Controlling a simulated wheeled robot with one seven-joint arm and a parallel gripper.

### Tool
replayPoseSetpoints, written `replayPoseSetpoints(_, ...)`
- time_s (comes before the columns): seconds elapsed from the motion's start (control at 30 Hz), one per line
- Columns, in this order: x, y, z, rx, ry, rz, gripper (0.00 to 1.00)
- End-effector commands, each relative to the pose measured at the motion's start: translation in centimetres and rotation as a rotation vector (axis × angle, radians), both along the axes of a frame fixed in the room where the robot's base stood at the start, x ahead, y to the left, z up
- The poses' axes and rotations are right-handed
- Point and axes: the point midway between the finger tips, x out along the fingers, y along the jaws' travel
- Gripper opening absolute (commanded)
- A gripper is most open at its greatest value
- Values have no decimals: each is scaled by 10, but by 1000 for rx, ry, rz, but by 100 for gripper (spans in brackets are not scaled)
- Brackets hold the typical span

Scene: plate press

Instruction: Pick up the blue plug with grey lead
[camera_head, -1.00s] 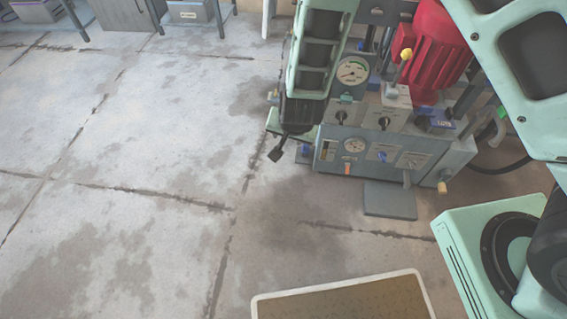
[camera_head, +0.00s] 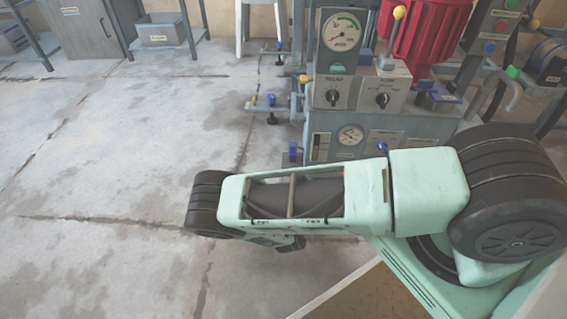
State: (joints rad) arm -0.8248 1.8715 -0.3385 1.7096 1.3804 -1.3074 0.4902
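I cannot make out a blue plug with a grey lead for certain. Small blue parts show on the press machine (camera_head: 330,125): a blue piece (camera_head: 436,92) on its right top, a blue knob (camera_head: 383,149) on its front and a blue part (camera_head: 292,151) at its lower left. They are too small to identify. My mint-green arm lies across the middle of the view, in front of the machine's lower front. My gripper cannot be made out; a small dark part under the arm is too hidden to identify.
A red motor (camera_head: 425,28) and a gauge (camera_head: 343,32) top the machine. Blue-handled valve pipes (camera_head: 270,104) stick out at its left. A panel with buttons (camera_head: 490,35) stands right. Grey benches (camera_head: 160,35) stand at the back left. The concrete floor (camera_head: 110,150) at left is clear.

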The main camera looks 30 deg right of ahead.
Motion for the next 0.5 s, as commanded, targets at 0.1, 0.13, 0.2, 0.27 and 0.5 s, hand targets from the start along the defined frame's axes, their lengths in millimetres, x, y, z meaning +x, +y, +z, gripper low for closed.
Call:
replayPoseSetpoints(0.1, 15, -11, -2, -1, -4, -2, 47)
replayPoseSetpoints(0.13, 20, -14, -2, -1, -3, -2, 47)
replayPoseSetpoints(0.2, 32, -22, -3, 1, -3, -2, 47)
replayPoseSetpoints(0.27, 43, -30, -3, 0, -2, -2, 47)
replayPoseSetpoints(0.5, 80, -54, -3, 2, -1, -2, 47)
